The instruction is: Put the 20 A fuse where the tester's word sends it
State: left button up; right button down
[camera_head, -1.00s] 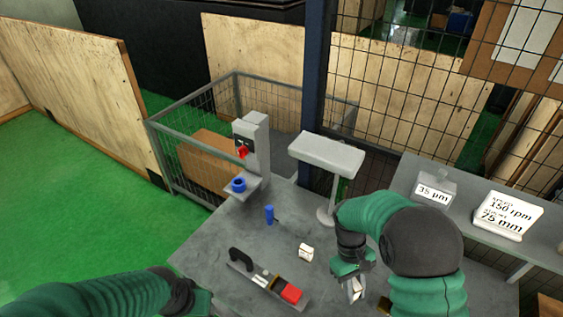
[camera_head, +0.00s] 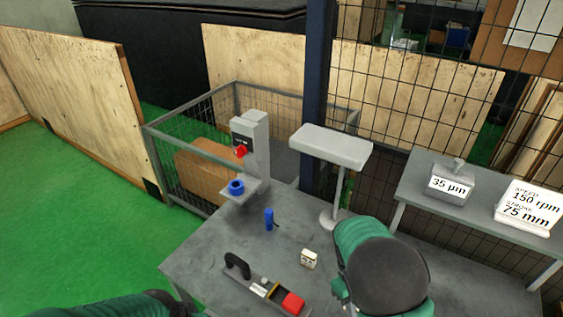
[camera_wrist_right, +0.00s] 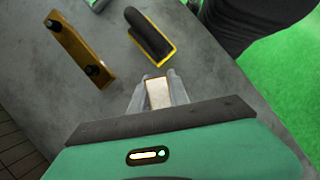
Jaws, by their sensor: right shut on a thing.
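My right gripper (camera_wrist_right: 159,88) is shut on a small cream block (camera_wrist_right: 159,95) in the right wrist view, held between its two grey fingers. No marking on the block can be read, so I cannot tell whether it is the 20 A fuse. In the head view my right arm hides that gripper. Another small whitish block (camera_head: 309,258) with dark marks stands on the table. A long grey unit (camera_head: 258,280) with a black handle and a red block lies left of it; it may be the tester, but its label is unreadable. My left gripper is out of view.
A blue cylinder (camera_head: 269,219) stands on the table (camera_head: 205,248), with a grey stand (camera_head: 250,150) holding a blue ring behind. A raised grey pad (camera_head: 332,147) is at the back. The right wrist view shows a brown bar (camera_wrist_right: 82,50) and a black-and-yellow brush-like thing (camera_wrist_right: 150,37).

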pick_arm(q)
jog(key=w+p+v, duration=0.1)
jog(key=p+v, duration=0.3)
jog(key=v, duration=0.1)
pick_arm(e)
notch_tip(320, 180, up, 8)
jog(key=shift+s+a+f, duration=0.1)
notch_tip(320, 180, down, 4)
jog(key=m+y+b, duration=0.1)
jog(key=m+b, duration=0.3)
jog(key=shift+w+f+m+y+b, duration=0.2)
jog(key=shift+f+m+y+b, duration=0.1)
jog(key=shift+f+m+y, duration=0.15)
jog(key=shift+w+m+g, duration=0.1)
jog(key=shift+m+g, duration=0.2)
jog(key=shift+m, duration=0.15)
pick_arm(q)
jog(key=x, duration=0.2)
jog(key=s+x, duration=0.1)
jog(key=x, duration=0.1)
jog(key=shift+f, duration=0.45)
pick_arm(e)
jog(key=shift+r, duration=0.1)
